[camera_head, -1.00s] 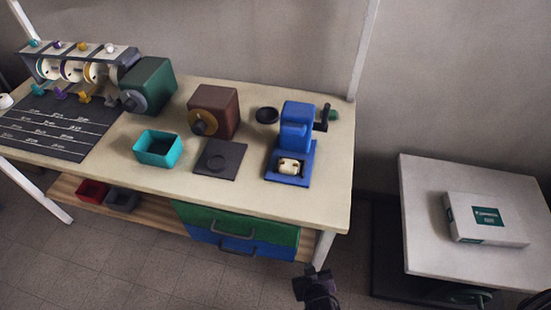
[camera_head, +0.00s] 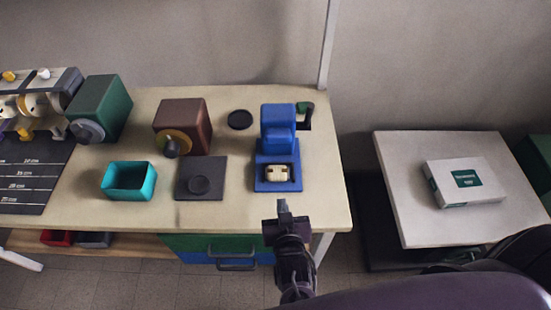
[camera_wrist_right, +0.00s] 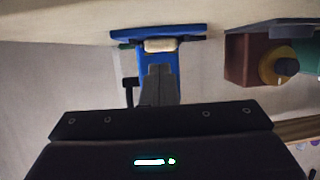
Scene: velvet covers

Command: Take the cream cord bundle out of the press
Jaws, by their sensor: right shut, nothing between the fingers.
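The cream cord bundle (camera_head: 277,173) lies in the square recess in the base of the blue press (camera_head: 277,130), below its upper block. My right gripper (camera_head: 284,207) is shut and empty, just in front of the press at the table's front edge, apart from the bundle. Its fingers (camera_wrist_right: 156,72) point toward the press in the right wrist view. My left gripper is not in view.
A dark plate (camera_head: 201,190) with a round disc lies left of the press. A teal open box (camera_head: 128,194), a brown machine (camera_head: 183,125) and a green machine (camera_head: 100,108) stand further left. A white side table (camera_head: 400,200) with a box (camera_head: 463,182) stands right.

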